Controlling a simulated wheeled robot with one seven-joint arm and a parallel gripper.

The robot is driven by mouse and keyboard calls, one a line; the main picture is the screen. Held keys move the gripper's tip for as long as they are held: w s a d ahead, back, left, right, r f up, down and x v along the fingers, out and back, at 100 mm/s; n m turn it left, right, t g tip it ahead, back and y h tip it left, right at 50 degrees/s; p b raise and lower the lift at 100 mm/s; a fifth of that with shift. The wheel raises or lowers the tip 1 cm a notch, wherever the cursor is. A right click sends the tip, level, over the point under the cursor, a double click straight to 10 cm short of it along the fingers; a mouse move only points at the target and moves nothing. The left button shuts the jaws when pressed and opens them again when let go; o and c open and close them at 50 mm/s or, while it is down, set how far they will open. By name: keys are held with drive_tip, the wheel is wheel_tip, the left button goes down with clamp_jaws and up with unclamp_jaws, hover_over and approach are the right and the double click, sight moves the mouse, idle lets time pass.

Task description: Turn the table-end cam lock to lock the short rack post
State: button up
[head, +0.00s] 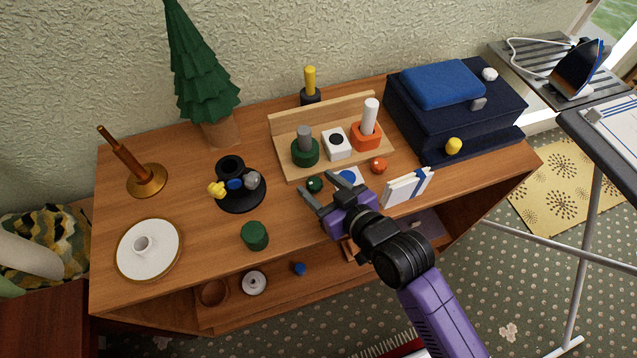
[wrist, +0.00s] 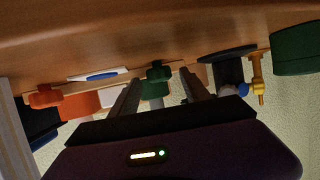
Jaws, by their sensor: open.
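A wooden rack (head: 283,129) stands on the table. It has a short grey post (head: 304,134) in a dark green base (head: 305,155) at left and a taller white post (head: 370,112) in an orange base (head: 366,136) at right. A dark green knob (head: 315,184) is in front of the green base, and an orange-red knob (head: 378,165) is in front of the orange base. My gripper (head: 319,186) is open and empty at the green knob. In the wrist view the green knob (wrist: 157,72) shows between the fingertips; contact cannot be told.
A white block (head: 336,145) sits between the posts. A white-and-blue tile (head: 348,176) lies close to my gripper. A black stand (head: 240,196) with small coloured parts and a green cylinder (head: 255,236) are to the left. A banded white stack (head: 407,187) is to the right.

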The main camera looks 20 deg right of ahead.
drive_tip(key=shift+w+f, duration=0.15)
drive_tip(key=shift+w, duration=0.1)
clamp_jaws()
